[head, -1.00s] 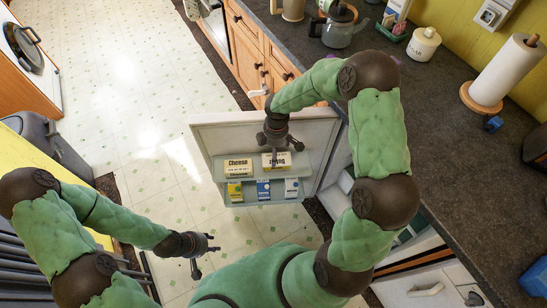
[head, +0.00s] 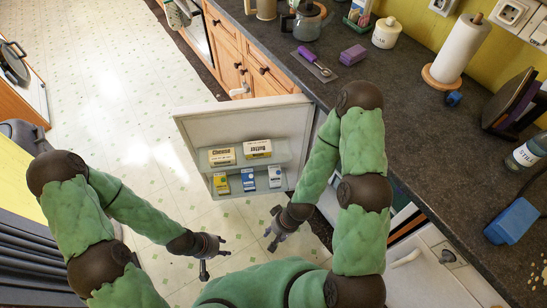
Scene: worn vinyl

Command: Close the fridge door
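The fridge door (head: 210,128) stands open, its inner side facing me. Its shelves hold a Cheese pack (head: 221,157), a Butter pack (head: 257,148) and small cartons (head: 248,180) below. The door's right edge is by the counter, partly behind my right forearm. My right gripper (head: 271,228) has its fingers apart and is empty, in front of the door's lower right part. My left gripper (head: 212,257) has its fingers apart and is empty, nearer to me and to the left, clear of the door. The fridge interior is mostly hidden by my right arm.
The dark counter (head: 440,150) runs along the right, with a paper towel roll (head: 460,48), a sugar jar (head: 386,32), a kettle (head: 306,22) and a blue object (head: 512,221). Wooden cabinets (head: 240,58) stand behind the door. The floor (head: 110,110) left of the door is free.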

